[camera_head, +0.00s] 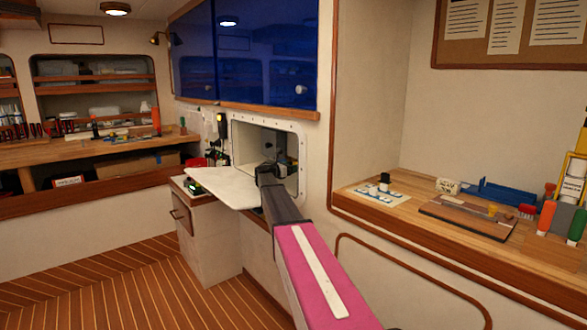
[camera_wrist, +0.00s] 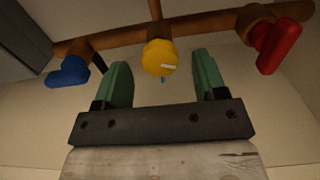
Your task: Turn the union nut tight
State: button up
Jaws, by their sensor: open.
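My gripper (camera_wrist: 160,68) has two green fingers, open and apart, one on each side of the nut in the picture. I cannot tell whether the fingertips are level with it in depth; no contact shows. In the head view my arm reaches into a white-framed wall opening (camera_head: 305,168), and the nut and fingers cannot be made out there.
In the wrist view, a blue handle (camera_wrist: 69,72) is on the pipe at left and a red handle (camera_wrist: 279,46) at right, both near the fingers. An open white hatch door (camera_head: 222,186) stands at the wall opening. A wooden counter (camera_head: 400,205) is to the right.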

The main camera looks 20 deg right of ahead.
jog(key=shift+x, duration=0.8)
jog(key=shift+c, duration=0.3)
jog(key=c, duration=0.9)
jog(key=shift+o, duration=0.2)
